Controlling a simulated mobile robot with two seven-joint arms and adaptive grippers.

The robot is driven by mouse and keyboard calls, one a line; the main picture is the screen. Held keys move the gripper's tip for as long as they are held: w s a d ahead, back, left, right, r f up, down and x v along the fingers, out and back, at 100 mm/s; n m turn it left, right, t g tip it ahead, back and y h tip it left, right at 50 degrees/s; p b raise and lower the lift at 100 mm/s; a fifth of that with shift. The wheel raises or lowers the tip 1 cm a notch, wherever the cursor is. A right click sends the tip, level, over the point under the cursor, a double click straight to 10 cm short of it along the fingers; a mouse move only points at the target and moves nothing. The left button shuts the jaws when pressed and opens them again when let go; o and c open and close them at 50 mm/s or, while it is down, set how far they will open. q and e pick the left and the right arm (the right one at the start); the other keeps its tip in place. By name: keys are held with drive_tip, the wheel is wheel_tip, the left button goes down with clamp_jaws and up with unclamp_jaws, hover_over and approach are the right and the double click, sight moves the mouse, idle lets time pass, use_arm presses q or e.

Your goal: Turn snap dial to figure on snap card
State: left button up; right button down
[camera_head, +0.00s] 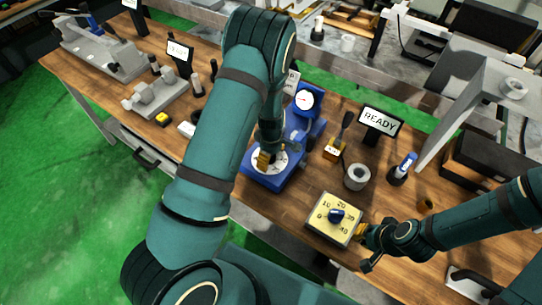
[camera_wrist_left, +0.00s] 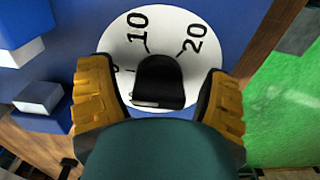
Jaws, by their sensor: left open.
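A blue stand (camera_head: 303,128) with a round gauge (camera_head: 305,99) carries a white numbered dial (camera_head: 279,164) at its front. In the left wrist view the dial face (camera_wrist_left: 122,45) shows 10 and 20, with a black knob (camera_wrist_left: 160,80) at its middle. My left gripper (camera_head: 264,158) is over this dial, its padded fingers open on either side of the knob. I cannot tell whether they touch it. A white card (camera_head: 292,82) behind the stand is partly hidden by my left arm; its figure is unreadable. My right gripper (camera_head: 363,232) is low beside a yellow dial box (camera_head: 322,226).
A READY sign (camera_head: 380,122), a grey ring (camera_head: 357,177) and a blue-and-white tool in a holder (camera_head: 403,166) stand to the right. Metal fixtures (camera_head: 160,94) stand on the left of the wooden bench.

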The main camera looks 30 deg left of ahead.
use_arm(q)
drive_tip(key=c, duration=1.2)
drive_tip(key=shift+m, duration=0.3)
use_arm(e)
drive_tip(key=shift+f, duration=0.1)
use_arm(q)
drive_tip(key=m+b, duration=0.2)
drive_tip(key=m, duration=0.3)
drive_tip(key=shift+s+a, duration=0.1)
use_arm(e)
wheel_tip(320, 180, down, 2)
drive_tip(key=shift+f, duration=0.1)
use_arm(q)
drive_tip(key=m+b, duration=0.2)
drive_tip(key=m, duration=0.4)
drive_tip(key=shift+s+a, duration=0.1)
use_arm(e)
wheel_tip(320, 180, down, 2)
drive_tip(key=shift+a+f, duration=0.1)
use_arm(q)
drive_tip(key=o, duration=1.2)
